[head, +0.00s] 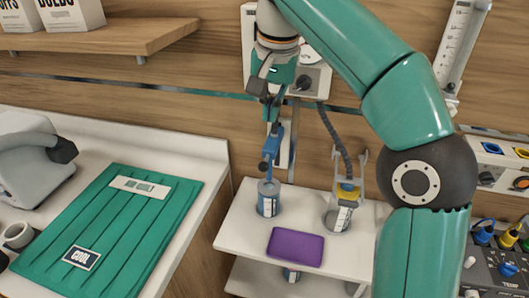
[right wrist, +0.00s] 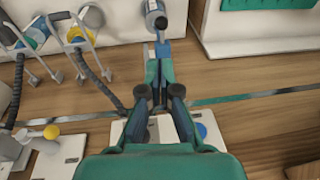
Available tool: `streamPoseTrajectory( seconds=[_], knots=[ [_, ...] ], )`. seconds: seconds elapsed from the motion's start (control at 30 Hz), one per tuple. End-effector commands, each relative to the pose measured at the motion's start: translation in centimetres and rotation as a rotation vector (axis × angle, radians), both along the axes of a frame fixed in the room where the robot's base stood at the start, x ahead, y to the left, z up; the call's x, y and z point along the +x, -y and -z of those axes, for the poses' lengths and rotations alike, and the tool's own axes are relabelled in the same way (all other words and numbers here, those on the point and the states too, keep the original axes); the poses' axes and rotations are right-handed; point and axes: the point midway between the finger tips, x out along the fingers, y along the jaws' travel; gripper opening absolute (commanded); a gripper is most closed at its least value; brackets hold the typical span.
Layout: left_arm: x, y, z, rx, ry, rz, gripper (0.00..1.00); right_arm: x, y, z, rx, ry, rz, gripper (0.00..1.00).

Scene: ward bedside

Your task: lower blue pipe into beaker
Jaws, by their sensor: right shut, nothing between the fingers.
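My left gripper is out of sight.
A second container (head: 338,218) with a yellow piece stands right on the white shelf (head: 236,232), under a dark hose (head: 334,135). A purple block (head: 296,246) lies at the shelf's front. A teal folded cover (head: 105,225) lies on the left counter. My arm hides the right part.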

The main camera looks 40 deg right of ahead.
Motion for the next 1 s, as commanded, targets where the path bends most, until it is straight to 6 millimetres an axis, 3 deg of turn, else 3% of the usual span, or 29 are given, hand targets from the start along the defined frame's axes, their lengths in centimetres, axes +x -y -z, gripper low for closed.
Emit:
streamPoseTrajectory(
  seconds=[0.27, 0.7, 1.0],
  knots=[
    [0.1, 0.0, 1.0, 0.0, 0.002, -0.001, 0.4, 0.6, -0.2, 2.2, 0.0, -0.002, -0.007, 0.0],
    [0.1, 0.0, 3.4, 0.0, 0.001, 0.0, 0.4, 2.2, 0.2, 10.5, 0.0, -0.003, -0.008, 0.0],
    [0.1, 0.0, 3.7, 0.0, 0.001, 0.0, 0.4, 2.9, 0.4, 13.5, 0.0, 0.0, -0.008, 0.0]
  ],
)
